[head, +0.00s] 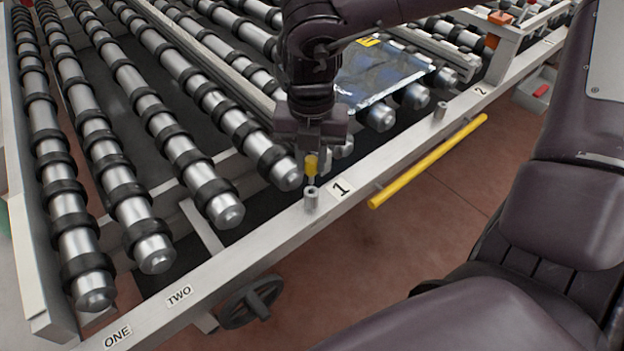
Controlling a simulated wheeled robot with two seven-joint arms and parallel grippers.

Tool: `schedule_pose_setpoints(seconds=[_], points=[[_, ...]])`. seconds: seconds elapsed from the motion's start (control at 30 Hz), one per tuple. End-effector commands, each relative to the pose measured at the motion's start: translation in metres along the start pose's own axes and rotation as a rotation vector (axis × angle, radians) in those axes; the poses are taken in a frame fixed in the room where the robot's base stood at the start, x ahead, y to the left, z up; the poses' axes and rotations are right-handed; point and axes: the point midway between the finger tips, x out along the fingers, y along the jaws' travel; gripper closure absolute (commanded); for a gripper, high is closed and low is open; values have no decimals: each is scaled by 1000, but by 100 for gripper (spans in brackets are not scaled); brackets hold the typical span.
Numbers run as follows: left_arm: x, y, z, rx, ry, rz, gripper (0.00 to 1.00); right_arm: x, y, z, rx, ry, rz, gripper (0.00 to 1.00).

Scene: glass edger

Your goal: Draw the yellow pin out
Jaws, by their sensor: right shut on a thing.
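The yellow pin (311,166) shows its yellow head between the fingers of my right gripper (311,152), which is shut on it. The gripper points down over the front rail. Below the head, a short metal shank shows above a grey metal socket (311,199) on the rail beside the label "1". The pin is upright and in line with the socket. I cannot tell whether its tip is still inside. A second, similar socket (440,111) stands farther right on the rail, near the label "2". My left gripper is not in view.
Rows of metal rollers (140,225) with black rings fill the left and back. A glass sheet (385,68) lies on rollers behind my right gripper. A yellow bar (430,160) runs along the rail's front. A dark handwheel (250,302) sits below the rail.

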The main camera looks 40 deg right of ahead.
Motion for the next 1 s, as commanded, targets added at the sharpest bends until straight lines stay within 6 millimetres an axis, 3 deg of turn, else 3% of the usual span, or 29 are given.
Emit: schedule_pose_setpoints(seconds=[0.53, 1.0], points=[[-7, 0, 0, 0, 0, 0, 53, -11, 0, 0, 0, 0, 0, 100], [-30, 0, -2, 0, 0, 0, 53, -48, 0, 0, 0, 0, 0, 100]])
